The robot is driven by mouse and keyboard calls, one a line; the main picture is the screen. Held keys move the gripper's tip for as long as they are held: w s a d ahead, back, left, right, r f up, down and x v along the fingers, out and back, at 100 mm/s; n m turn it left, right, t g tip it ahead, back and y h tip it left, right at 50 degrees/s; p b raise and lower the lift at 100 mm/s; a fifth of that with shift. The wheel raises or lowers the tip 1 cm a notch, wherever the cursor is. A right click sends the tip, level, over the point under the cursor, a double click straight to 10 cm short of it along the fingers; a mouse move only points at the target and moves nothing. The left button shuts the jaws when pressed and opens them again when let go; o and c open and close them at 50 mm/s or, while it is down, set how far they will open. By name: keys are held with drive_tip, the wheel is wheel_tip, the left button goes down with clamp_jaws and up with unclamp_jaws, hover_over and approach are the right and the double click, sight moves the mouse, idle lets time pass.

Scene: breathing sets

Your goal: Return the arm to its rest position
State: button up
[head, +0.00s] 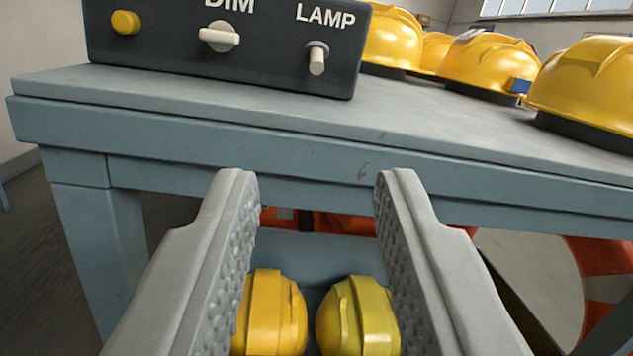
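My gripper (316,190) is open and empty in the head view, with its two grey fingers wide apart. The fingertips point at the front edge of a blue-grey table (250,142) and show over the space below its top. Nothing is between the fingertips. Between the fingers, lower down, two yellow helmets (272,315) show under the table.
A dark control box (150,62) with a yellow button, a DIM knob (219,37) and a LAMP toggle (317,58) stands on the table. Several yellow helmets (490,62) stand to its right. Orange-and-white things (600,270) lie under the table at right. Floor shows at left.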

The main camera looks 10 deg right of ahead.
drive_tip(key=s+r+m+g+y, duration=0.1)
drive_tip(key=s+r+g, duration=0.1)
drive_tip(key=s+r, duration=1.4)
drive_tip(key=s+d, duration=0.1)
drive_tip(key=s, duration=0.3)
drive_tip(key=shift+s+r+m, duration=0.3)
drive_tip(key=shift+s+r, duration=0.05)
drive_tip(key=shift+s, duration=0.05)
